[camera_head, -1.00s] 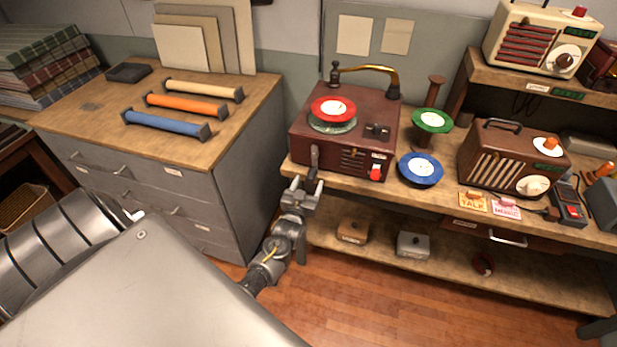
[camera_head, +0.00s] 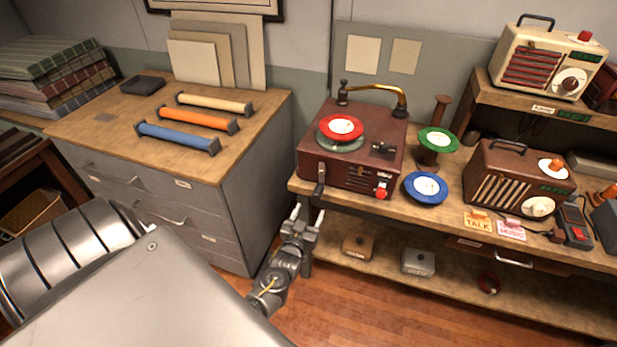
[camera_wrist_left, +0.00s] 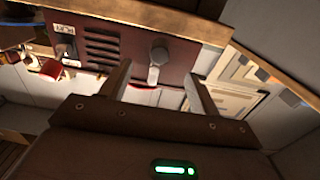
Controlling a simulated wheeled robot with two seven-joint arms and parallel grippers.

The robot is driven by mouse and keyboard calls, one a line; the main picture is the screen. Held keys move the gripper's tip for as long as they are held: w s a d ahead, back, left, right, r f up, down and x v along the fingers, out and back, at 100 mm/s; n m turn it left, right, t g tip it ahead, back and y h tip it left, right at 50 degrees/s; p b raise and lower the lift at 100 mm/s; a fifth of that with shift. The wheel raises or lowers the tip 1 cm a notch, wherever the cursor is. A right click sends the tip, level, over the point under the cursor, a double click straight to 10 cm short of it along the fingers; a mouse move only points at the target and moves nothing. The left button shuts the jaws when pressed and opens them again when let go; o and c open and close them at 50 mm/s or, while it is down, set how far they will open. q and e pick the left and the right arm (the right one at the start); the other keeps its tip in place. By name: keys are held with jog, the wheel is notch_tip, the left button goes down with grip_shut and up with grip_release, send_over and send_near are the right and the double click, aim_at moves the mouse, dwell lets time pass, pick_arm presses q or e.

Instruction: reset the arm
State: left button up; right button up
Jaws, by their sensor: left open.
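My left gripper (camera_head: 306,215) is open and empty in the head view, just in front of the shelf edge and below the dark red record player (camera_head: 328,178). The player carries a red disc (camera_head: 340,128) and a crank on its front left. In the left wrist view, the open fingers (camera_wrist_left: 156,90) point towards the player's front panel (camera_wrist_left: 110,45), with the crank knob (camera_wrist_left: 159,53) beyond and between them. The fingers appear apart from the crank. My right gripper is not in view.
The wooden shelf (camera_head: 400,194) holds a blue reel (camera_head: 425,188), a green reel (camera_head: 437,140) and a brown radio (camera_head: 519,177). A grey drawer cabinet (camera_head: 255,195) stands left of the gripper. Small boxes sit on the lower shelf. Wooden floor (camera_head: 350,305) is clear below.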

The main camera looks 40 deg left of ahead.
pick_arm(q)
jog(key=s+d+f+m+g+h+b, duration=0.1)
jog(key=s+d+f+g+h, duration=0.3)
jog(key=f, duration=0.6)
jog(key=s+d+f+m+g+y+b, duration=0.1)
jog(key=s+d+f, duration=0.1)
jog(key=s+f, duration=0.55)
jog(key=s+d+f+m+g+h+b, duration=0.1)
jog(key=s+d+f+g+h, duration=0.15)
jog(key=f, duration=0.85)
jog(key=s+f+m+g+b, duration=0.1)
jog(key=s+f+g+b, duration=0.1)
jog(key=s+f, duration=0.4)
jog(key=s+d+f+m+g+b, duration=0.1)
jog(key=s+f, duration=0.4)
jog(key=s, duration=1)
jog(key=s+d+f+m+g+b, duration=0.1)
jog(key=s+f+g+b, duration=0.2)
jog(key=s, duration=0.7)
notch_tip(320, 180, down, 4)
jog(key=shift+s+r+g, duration=0.15)
jog(key=shift+s+g, duration=0.1)
jog(key=shift+g, duration=1)
jog(key=shift+c, duration=0.4)
